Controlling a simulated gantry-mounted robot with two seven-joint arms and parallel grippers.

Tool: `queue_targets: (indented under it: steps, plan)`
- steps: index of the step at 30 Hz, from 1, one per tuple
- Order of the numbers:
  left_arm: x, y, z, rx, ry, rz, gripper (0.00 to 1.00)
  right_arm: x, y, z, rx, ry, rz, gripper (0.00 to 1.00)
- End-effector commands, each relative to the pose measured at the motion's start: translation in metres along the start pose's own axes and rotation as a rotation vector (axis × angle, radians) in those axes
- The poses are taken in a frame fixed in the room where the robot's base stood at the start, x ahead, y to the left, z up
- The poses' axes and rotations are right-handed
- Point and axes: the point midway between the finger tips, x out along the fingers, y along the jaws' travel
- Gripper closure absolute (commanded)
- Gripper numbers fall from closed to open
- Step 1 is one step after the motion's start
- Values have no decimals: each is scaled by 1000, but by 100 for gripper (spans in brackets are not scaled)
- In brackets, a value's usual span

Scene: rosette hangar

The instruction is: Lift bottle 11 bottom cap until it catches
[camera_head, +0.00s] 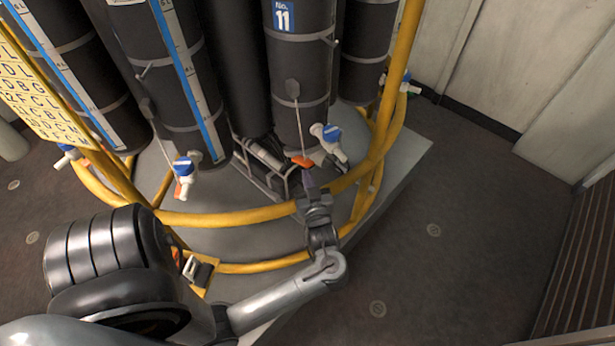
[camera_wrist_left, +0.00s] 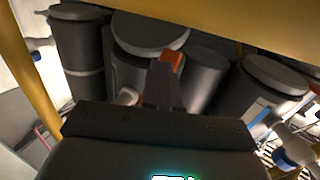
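Bottle 11 (camera_head: 300,75) is a tall dark grey cylinder with a blue number label, upright in the rosette in the head view. A thin line runs down its front to an orange tab (camera_head: 302,161) at its lower end. A grey disc (camera_wrist_left: 150,32), apparently its bottom cap, shows in the wrist view, with the orange tab (camera_wrist_left: 174,59) beside it. My left gripper (camera_head: 309,184) is just below the tab in the head view. Its dark fingers (camera_wrist_left: 163,80) overlap in the wrist view, so their opening and any contact are unclear. My right gripper is out of view.
Yellow frame rings (camera_head: 245,217) and an upright yellow post (camera_head: 398,75) surround the bottles, close to my left wrist. A blue-and-white valve (camera_head: 328,135) sits right of the tab. Neighbouring bottles (camera_head: 165,70) stand to the left. Floor at right is clear.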

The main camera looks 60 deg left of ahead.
Motion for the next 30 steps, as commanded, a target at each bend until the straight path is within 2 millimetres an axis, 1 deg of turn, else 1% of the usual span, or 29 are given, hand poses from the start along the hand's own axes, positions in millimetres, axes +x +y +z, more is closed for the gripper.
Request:
queue_targets:
  steps: [3, 16, 20, 30]
  plan:
    - [0, 0, 4, 0, -2, 0, 100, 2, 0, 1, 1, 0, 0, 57]
    - [-3, 1, 5, 1, -4, 2, 100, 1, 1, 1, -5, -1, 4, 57]
    - [-11, 1, 5, 1, -4, 2, 100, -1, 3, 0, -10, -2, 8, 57]
    - [-38, 1, 5, 2, -5, 2, 100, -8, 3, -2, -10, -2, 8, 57]
